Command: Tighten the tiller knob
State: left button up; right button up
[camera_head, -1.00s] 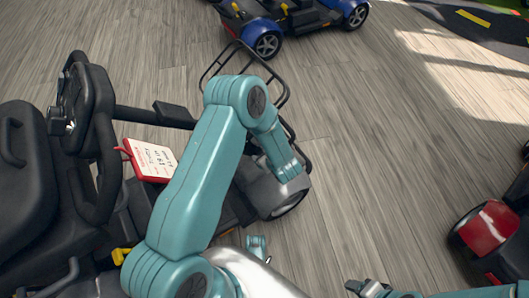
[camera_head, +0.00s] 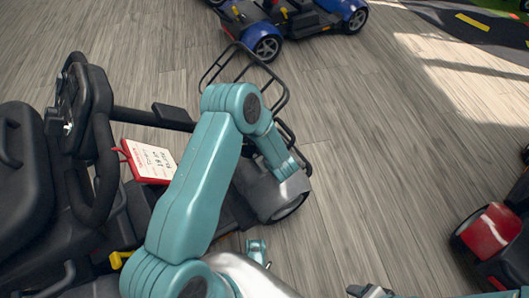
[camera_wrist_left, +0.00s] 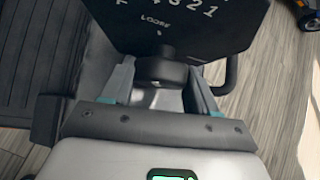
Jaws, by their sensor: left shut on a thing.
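The tiller knob (camera_wrist_left: 165,73) is a dark round knob in the left wrist view. It sits below a black dial plate (camera_wrist_left: 190,22) marked with numerals and the word LOOSE. My left gripper (camera_wrist_left: 162,88) has one finger on each side of the knob and is shut on it. In the head view I cannot make out the left gripper or the knob; my left arm crosses the scooter's front. The black scooter (camera_head: 28,185) stands at the left. My right gripper (camera_head: 370,291) shows only partly at the bottom edge, and its jaws are unclear.
A red-edged white tag (camera_head: 152,161) with writing hangs by the tiller. A black wire basket frame (camera_head: 285,92) stands at the scooter's front. A blue scooter (camera_head: 300,18) is at the back, a red one (camera_head: 488,230) at the right. The wooden floor between is clear.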

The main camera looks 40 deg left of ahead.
pick_arm(q)
jog(key=shift+w+m+g+y, duration=0.1)
jog(key=shift+m+g+y, duration=0.3)
jog(key=shift+g, duration=0.7)
jog(key=shift+m+g+y, duration=0.3)
jog(key=shift+m+g, duration=0.4)
jog(key=shift+g, duration=0.3)
jog(key=o, duration=1)
jog(key=shift+f, duration=0.1)
jog(key=shift+o, duration=0.2)
